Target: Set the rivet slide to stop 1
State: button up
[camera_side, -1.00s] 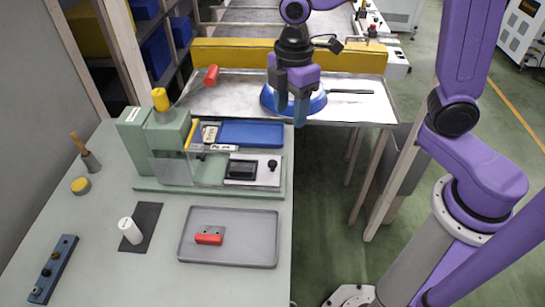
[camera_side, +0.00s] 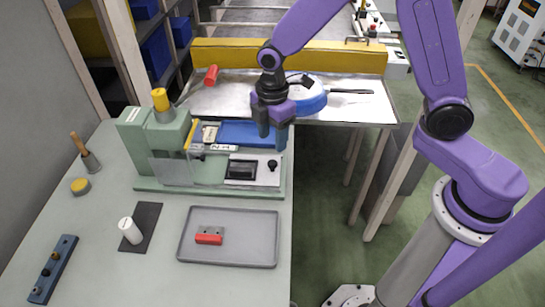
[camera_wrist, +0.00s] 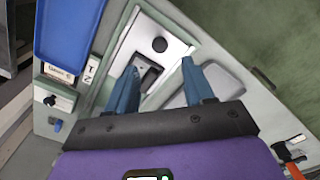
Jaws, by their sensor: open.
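The green riveting machine (camera_side: 176,136) stands on the bench, with a yellow cap (camera_side: 160,99) on top and a yellow lever (camera_side: 191,134). At its right is a pale metal plate with a round black knob (camera_side: 272,165) and a black block (camera_side: 241,169); I cannot tell which part is the rivet slide. My gripper (camera_side: 272,138) is open and empty, above the machine's right end. In the wrist view, the knob (camera_wrist: 159,44) and block (camera_wrist: 150,77) show between and beyond the fingers.
A blue tray (camera_side: 252,133) lies behind the plate. A grey tray (camera_side: 250,250) with a red-handled part (camera_side: 209,238) lies in front. A white cylinder (camera_side: 130,231) stands on a dark mat.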

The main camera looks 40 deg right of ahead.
aim_at(272, 162)
notch_tip(272, 162, down, 8)
jog(key=shift+f, duration=0.1)
dwell(0.4)
grip_shut()
